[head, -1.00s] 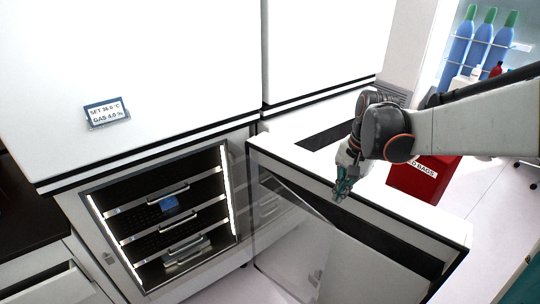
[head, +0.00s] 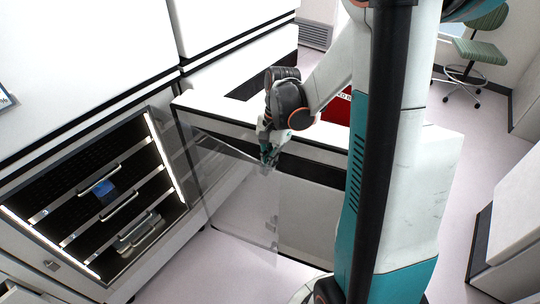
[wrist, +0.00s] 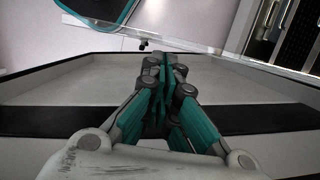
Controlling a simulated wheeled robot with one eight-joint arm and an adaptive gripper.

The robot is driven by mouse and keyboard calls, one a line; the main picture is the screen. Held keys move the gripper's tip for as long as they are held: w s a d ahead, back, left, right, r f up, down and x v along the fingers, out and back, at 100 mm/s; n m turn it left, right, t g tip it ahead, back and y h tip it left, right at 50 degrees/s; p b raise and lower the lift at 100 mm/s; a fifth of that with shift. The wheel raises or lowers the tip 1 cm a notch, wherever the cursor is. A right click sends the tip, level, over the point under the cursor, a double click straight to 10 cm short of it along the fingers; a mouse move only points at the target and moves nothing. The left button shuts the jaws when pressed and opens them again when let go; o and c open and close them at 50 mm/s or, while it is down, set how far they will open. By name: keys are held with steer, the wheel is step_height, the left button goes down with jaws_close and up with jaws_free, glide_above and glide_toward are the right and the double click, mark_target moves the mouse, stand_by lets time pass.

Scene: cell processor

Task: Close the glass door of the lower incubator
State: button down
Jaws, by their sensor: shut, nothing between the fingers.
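The lower incubator (head: 62,262) stands at the left in the head view, its lit chamber uncovered. Its glass door (head: 232,190) is swung wide open, reaching out to the right from the chamber's right side. My gripper (head: 269,163) is shut and empty at the door's upper outer area; I cannot tell whether it touches the glass. In the wrist view my gripper (wrist: 168,75) shows with its teal fingers together.
Shelves with drawer handles (head: 122,203) and a blue item (head: 104,190) are inside the chamber. A white cabinet (head: 310,190) stands behind the door. A red bin (head: 336,108) and a green chair (head: 478,50) are farther back. Floor is clear between incubator and cabinet.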

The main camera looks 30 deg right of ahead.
steer(key=shift+s+a+f, duration=0.1)
steer(key=shift+a+f, duration=0.05)
steer(key=shift+f, duration=0.35)
steer(key=shift+a, duration=0.1)
